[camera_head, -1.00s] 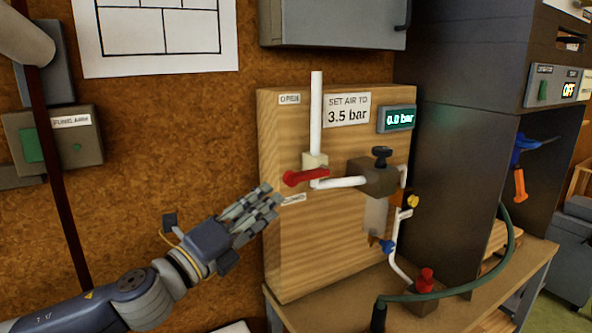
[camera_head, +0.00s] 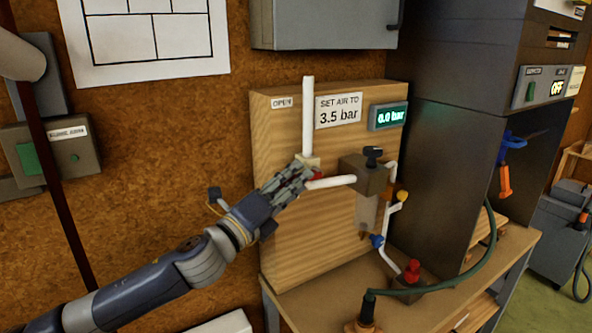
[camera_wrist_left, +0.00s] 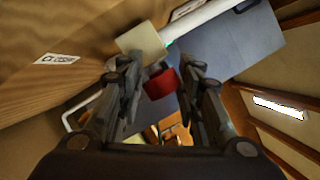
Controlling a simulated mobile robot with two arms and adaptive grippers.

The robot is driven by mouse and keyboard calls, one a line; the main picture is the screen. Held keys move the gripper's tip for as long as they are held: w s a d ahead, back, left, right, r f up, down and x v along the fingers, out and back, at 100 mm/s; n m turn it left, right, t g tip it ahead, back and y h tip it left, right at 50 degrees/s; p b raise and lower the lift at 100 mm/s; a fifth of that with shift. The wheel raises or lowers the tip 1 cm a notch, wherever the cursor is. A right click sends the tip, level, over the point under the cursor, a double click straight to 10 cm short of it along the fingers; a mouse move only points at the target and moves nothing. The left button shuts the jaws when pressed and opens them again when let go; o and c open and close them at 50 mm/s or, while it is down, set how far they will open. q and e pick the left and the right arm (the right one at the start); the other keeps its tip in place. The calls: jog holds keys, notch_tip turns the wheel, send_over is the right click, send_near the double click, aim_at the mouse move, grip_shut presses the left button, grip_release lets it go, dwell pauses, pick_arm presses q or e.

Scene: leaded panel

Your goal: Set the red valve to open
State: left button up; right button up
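The red valve (camera_head: 317,175) is on the upright wooden board (camera_head: 282,235), below a white vertical pipe. In the head view my left gripper (camera_head: 300,174) covers most of its handle; only a bit of red shows. In the left wrist view the red handle (camera_wrist_left: 160,84) lies between the two spread fingers of my left gripper (camera_wrist_left: 158,80), next to the cream valve body (camera_wrist_left: 142,41). The fingers look apart, with thin gaps beside the handle; firm contact cannot be seen. The OPEN label (camera_head: 282,103) is above left of the valve. My right gripper is not in view.
A sign (camera_head: 338,110) reads SET AIR TO 3.5 bar beside a display (camera_head: 388,116) showing 0.0 bar. A regulator with a black knob (camera_head: 373,157) is right of the valve. A dark cabinet (camera_head: 455,150) stands further right. Free room lies left of the board.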

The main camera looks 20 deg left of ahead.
pick_arm(q)
jog(key=shift+w+d+r, duration=0.1)
jog(key=shift+w+d, duration=0.1)
jog(key=shift+w, duration=0.25)
grip_shut()
